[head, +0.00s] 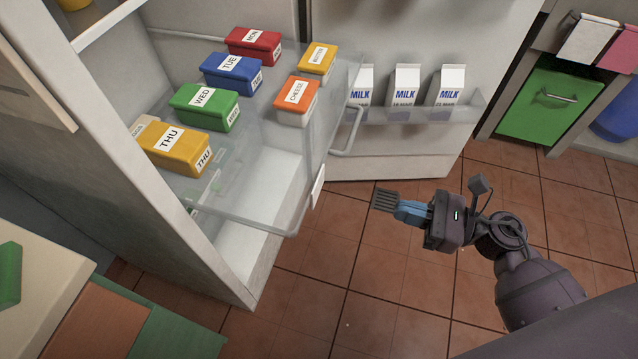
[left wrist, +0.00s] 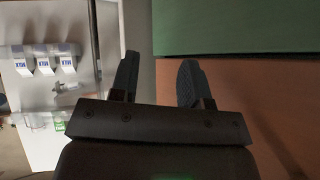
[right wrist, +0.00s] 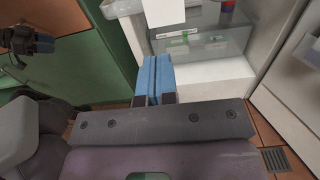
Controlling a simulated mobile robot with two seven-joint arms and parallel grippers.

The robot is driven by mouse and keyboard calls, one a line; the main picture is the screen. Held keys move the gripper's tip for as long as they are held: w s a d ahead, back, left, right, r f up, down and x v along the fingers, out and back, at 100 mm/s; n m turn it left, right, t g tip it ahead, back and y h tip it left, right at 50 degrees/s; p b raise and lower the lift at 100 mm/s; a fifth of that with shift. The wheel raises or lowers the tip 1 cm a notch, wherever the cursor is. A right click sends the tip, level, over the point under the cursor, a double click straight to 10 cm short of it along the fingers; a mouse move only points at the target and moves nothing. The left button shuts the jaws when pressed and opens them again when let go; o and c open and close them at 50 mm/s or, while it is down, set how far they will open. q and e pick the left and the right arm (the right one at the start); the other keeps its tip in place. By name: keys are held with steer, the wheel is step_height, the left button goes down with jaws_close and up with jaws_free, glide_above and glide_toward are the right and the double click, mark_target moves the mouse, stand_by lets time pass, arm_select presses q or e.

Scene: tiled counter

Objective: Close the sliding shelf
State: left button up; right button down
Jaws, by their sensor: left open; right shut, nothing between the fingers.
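The sliding shelf (head: 255,200) is clear and sticks out of the open fridge in the head view. It carries labelled boxes, among them the yellow THU box (head: 175,150) and the orange cheese box (head: 297,98). A white tag (head: 318,187) hangs at its front edge. My right gripper (head: 402,211) is shut and empty, to the right of the shelf's front and apart from it. In the right wrist view its blue fingers (right wrist: 157,72) point toward the fridge. My left gripper (left wrist: 155,75) is open and empty in the left wrist view, and outside the head view.
The open fridge door (head: 400,155) has several milk cartons (head: 405,85) in its rack. A floor grate (head: 384,201) lies behind my right fingertips. A green cabinet (head: 548,100) stands at the right. A counter (head: 40,290) fills the lower left. Tiled floor (head: 330,290) is clear.

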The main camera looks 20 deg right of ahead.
mark_target(318, 188)
steer(key=x, duration=1.4)
steer(key=shift+r+b, duration=0.1)
steer(key=shift+b, duration=0.3)
steer(key=shift+w+a, duration=0.25)
steer(key=shift+a, duration=0.2)
steer(key=x, duration=1.1)
steer(key=b+x, duration=0.1)
steer(key=x, duration=1)
steer(key=b+x, duration=0.1)
steer(key=x, duration=1)
steer(key=shift+d+f, duration=0.1)
steer(key=shift+f, duration=0.15)
steer(key=shift+x, duration=0.8)
steer(key=shift+w+r, duration=0.15)
steer(key=shift+r, duration=0.3)
